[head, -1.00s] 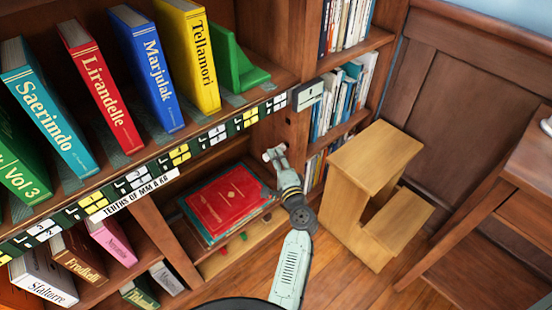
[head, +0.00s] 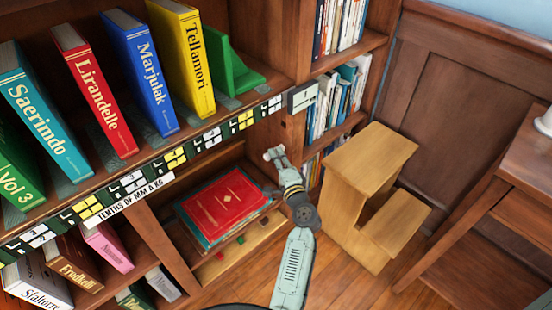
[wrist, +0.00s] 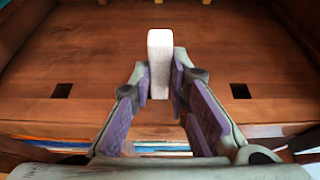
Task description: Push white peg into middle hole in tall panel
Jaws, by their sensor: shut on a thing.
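My gripper (wrist: 160,85) is shut on the white peg (wrist: 159,48), a pale rectangular block whose upper part sticks out beyond the fingertips in the wrist view. Behind it is the brown wood panel (wrist: 110,105), with a dark square hole on the left (wrist: 62,90) and another on the right (wrist: 240,91). The peg lies between these two holes. No middle hole shows; the peg and fingers cover that area. I cannot tell whether the peg touches the panel. In the head view my gripper (head: 274,156) is beside the tall upright panel (head: 293,131) of the bookcase.
A shelf with coloured books and a green bookend (head: 230,72) is at upper left. A red book (head: 222,200) lies in the compartment below. A wooden step stool (head: 372,160) stands close to the right of my arm. Open floor (head: 345,280) shows at the bottom.

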